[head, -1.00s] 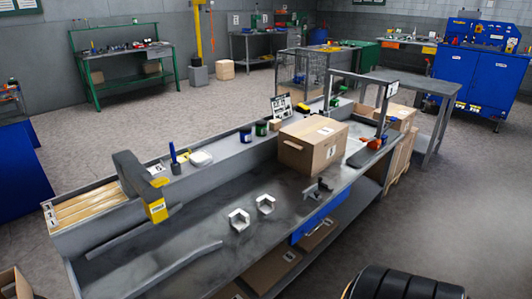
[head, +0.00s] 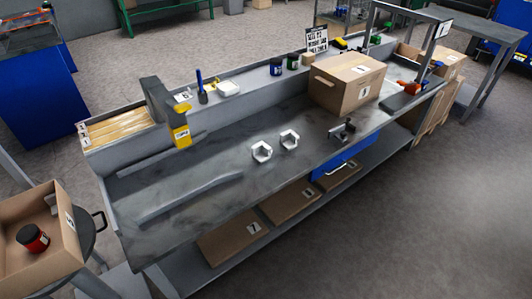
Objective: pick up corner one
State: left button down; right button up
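Neither of my grippers shows in the head view.
A closed cardboard box (head: 346,82) stands on the bench right of the corners, with a small dark metal bracket (head: 341,131) in front of it. A yellow-and-grey device (head: 180,130) and grey rails (head: 190,197) are to the left. An open carton (head: 40,240) holds a red-and-black jar (head: 32,238). Floor at right is clear.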

aim_at(261, 152)
jog(key=u, duration=1.85)
jog(key=l+z, duration=0.15)
jog(key=l, duration=0.3)
jog(key=i+l+z, duration=0.2)
jog(key=l, duration=0.25)
jog(key=l+z, duration=0.15)
jog(key=l, duration=0.3)
